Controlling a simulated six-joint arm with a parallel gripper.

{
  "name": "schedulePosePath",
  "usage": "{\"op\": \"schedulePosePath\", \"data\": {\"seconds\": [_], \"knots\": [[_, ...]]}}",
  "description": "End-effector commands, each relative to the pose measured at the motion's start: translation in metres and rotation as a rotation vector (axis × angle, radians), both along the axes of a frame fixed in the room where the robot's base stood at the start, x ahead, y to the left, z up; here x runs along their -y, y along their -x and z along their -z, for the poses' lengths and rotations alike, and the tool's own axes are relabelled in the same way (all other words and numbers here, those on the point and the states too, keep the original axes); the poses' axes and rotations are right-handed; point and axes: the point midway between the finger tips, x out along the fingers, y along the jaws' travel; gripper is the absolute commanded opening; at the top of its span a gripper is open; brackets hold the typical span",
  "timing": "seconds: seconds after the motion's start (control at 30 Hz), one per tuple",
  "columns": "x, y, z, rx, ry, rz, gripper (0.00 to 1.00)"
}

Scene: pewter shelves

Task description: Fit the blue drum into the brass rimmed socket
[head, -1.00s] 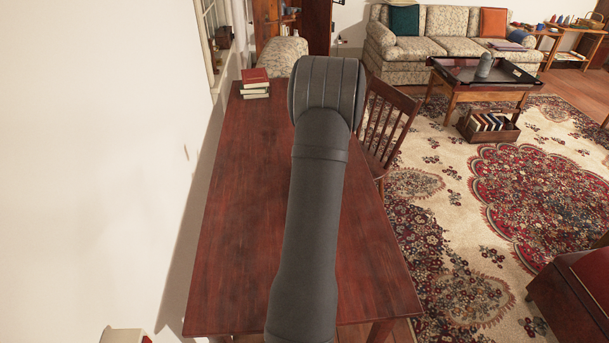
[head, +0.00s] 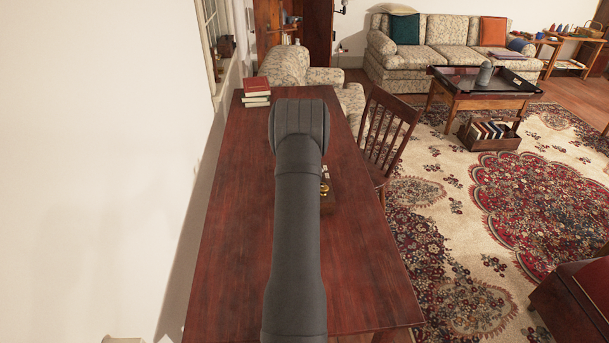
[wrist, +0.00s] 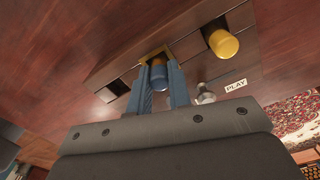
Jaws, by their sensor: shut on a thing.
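In the wrist view my gripper (wrist: 159,92) has its two blue-grey fingers closed on the blue drum (wrist: 158,77). The drum's far end overlaps the brass rimmed socket (wrist: 153,50) in a dark wooden board (wrist: 187,61). I cannot tell whether the drum is inside the socket or just short of it. In the head view my arm hides the gripper and the drum; only the right part of the board (head: 329,198) shows beside the arm.
On the board in the wrist view are a yellow cylinder (wrist: 222,44), a silvery knobbed piece (wrist: 204,95), a PLAY label (wrist: 236,86) and a dark square opening (wrist: 118,87). Books (head: 256,92) lie at the table's far left. A chair (head: 387,135) stands at its right.

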Motion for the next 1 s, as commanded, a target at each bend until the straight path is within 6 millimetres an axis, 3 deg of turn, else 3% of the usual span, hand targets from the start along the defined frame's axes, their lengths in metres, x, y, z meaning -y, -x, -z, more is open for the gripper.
{"op": "schedulePosePath", "data": {"seconds": [0.37,0.4,0.5,0.8,1.0], "knots": [[0.0,0.0,0.005,0.001,0.0,0.0,0.0],[0.0,0.0,0.005,0.001,0.0,0.0,0.24],[0.0,0.0,0.005,0.001,0.0,0.0,0.4],[0.0,0.0,0.002,0.002,0.0,0.0,0.4],[0.0,-0.001,-0.024,0.005,0.001,0.0,0.4]]}}
